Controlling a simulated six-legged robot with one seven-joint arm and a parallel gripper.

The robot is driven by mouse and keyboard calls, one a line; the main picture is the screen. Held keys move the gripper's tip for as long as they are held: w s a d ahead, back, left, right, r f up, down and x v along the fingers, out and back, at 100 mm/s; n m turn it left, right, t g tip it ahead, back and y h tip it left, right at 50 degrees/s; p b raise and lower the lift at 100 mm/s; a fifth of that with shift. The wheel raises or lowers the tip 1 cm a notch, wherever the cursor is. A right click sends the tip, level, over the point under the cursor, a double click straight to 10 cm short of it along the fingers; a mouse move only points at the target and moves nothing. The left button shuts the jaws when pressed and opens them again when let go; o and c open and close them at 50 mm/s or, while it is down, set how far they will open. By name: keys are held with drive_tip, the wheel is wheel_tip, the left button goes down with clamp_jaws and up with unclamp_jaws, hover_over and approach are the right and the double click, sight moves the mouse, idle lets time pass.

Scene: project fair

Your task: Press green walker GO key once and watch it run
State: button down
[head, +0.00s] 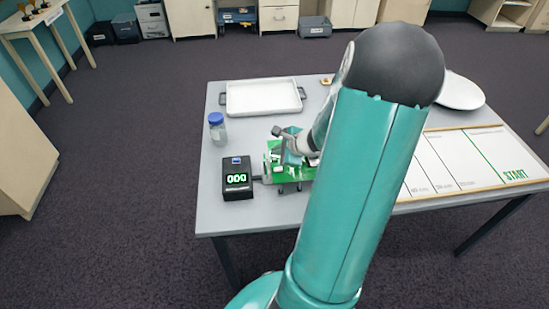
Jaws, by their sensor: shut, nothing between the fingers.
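The green walker (278,179) stands on the grey table, left of my arm. It has a green board-like body and thin dark legs. My gripper (287,152) is over the walker, close to its top. It is shut with nothing in it. I cannot tell whether it touches the walker. My arm and gripper cover the walker's right and upper parts, and I cannot make out the GO key. A black box (237,192) with a green display reading 000 stands just left of the walker, with a small blue part on top.
A white tray (262,111) lies behind the walker. A jar with a blue lid (217,128) stands at the left. A white START board (475,160) and a white plate (460,92) are at the right. The table's front left (225,219) is bare.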

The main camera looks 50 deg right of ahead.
sight(277, 160)
drive_tip(key=shift+r, duration=2.5)
drive_tip(key=w+a+r+n+g+y, duration=0.1)
drive_tip(key=a+r+n, duration=0.4)
drive_tip(key=a, duration=0.5)
drive_tip(key=w+a+r+n+g+y, duration=0.15)
drive_tip(key=a+r+n, duration=0.25)
drive_tip(key=a+n, duration=0.45)
drive_tip(key=s+a+r+n+h, duration=0.1)
drive_tip(key=s+a+r+n, duration=0.3)
drive_tip(key=s+a+n, duration=0.2)
drive_tip(key=s+a+r+n+g+h, duration=0.1)
drive_tip(key=s+a+r+n, duration=0.3)
drive_tip(key=a, duration=0.5)
drive_tip(key=s+n+h, duration=0.1)
drive_tip(key=s+n, duration=0.1)
drive_tip(key=n, duration=0.1)
drive_tip(key=shift+s, duration=0.2)
